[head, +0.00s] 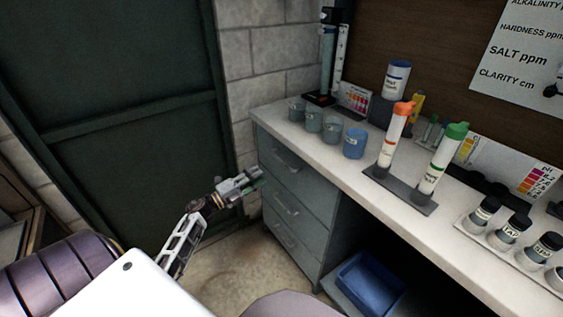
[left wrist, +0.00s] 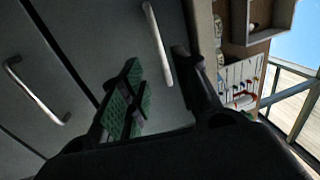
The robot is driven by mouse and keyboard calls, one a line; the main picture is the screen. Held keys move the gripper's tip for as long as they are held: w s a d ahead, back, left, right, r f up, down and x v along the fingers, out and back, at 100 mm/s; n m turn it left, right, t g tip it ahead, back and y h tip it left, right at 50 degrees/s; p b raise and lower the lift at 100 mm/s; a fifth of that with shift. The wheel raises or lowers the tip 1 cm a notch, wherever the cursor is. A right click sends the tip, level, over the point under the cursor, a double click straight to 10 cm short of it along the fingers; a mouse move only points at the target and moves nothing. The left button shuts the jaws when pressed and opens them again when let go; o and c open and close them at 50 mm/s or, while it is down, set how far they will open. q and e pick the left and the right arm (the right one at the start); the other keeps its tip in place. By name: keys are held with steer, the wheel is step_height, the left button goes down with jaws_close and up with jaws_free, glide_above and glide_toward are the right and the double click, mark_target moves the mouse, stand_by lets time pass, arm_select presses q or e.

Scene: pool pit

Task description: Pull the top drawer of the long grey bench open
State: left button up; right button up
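The long grey bench (head: 345,150) has a pale worktop and a stack of drawers at its left end. The top drawer (head: 298,174) looks shut, with a bar handle (head: 287,162) on its front. My left gripper (head: 252,184) is open and empty, in front of the drawer stack. In the left wrist view the top drawer's handle (left wrist: 158,45) shows between the fingers of the left gripper (left wrist: 158,62). I cannot tell whether the fingers reach around it. The middle drawer's handle (left wrist: 35,92) lies further left there. My right gripper is not in view.
A blue bin (head: 370,283) stands low under the bench, right of the drawers. A dark green door (head: 120,120) is at the left. The floor before the drawers is clear.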

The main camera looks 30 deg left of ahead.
mark_target(281, 161)
arm_select(q)
steer(key=shift+b+x, duration=0.45)
steer(key=shift+x, duration=5.5)
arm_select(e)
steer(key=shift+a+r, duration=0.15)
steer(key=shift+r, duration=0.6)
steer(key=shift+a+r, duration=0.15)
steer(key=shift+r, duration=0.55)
arm_select(q)
jaws_close()
steer(key=shift+f, duration=0.1)
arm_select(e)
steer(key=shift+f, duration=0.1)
